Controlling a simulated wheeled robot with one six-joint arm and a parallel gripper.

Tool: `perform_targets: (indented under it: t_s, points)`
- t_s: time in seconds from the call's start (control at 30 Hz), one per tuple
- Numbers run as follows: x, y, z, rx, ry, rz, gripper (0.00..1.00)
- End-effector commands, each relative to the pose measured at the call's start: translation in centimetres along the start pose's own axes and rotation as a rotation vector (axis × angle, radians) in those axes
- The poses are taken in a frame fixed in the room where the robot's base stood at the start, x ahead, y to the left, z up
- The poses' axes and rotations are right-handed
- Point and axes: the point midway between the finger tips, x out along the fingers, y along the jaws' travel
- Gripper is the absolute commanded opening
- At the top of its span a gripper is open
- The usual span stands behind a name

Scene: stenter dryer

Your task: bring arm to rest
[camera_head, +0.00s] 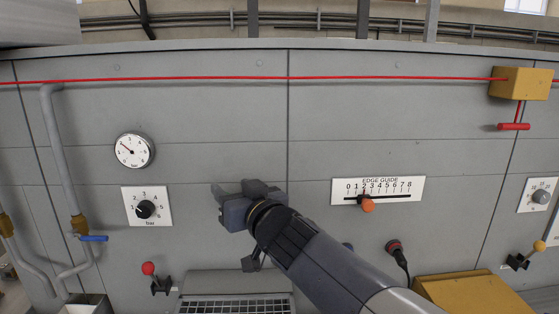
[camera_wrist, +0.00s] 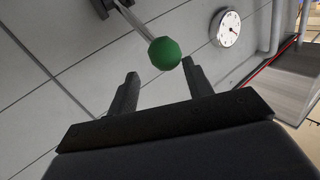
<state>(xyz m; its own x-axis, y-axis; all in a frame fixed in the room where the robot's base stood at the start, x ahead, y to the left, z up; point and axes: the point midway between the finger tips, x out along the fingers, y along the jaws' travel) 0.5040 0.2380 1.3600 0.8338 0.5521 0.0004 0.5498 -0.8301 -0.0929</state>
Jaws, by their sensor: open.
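My gripper (camera_head: 222,198) is raised in front of the grey machine panel (camera_head: 220,110), left of the picture's middle in the head view. My arm reaches up to it from the lower right. In the wrist view, my gripper (camera_wrist: 160,68) is open, with its two dark fingers apart. A green ball knob (camera_wrist: 164,53) on a metal lever appears between and beyond the fingertips. I cannot tell how far it is from them, and I see no grip on it. The knob does not show in the head view, where my arm covers part of the panel.
The panel carries a round gauge (camera_head: 132,151), a black dial (camera_head: 145,209), an edge guide scale (camera_head: 378,191) with an orange knob, a red-ball lever (camera_head: 148,268) and an orange-ball lever (camera_head: 540,246). A red cord (camera_head: 220,80) crosses the panel above my arm. A yellow box (camera_head: 465,294) stands lower right.

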Motion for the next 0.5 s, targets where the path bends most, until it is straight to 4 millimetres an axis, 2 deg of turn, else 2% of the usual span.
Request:
perform_targets:
  t_s: [0.1, 0.3, 0.5]
  points:
    - [-2.0, 0.0, -0.2, 0.0, 0.002, 0.0, 0.48]
    - [-4.8, 0.0, -0.2, 0.0, 0.001, 0.001, 0.48]
    - [-6.3, 0.0, -0.1, 0.0, 0.001, 0.0, 0.48]
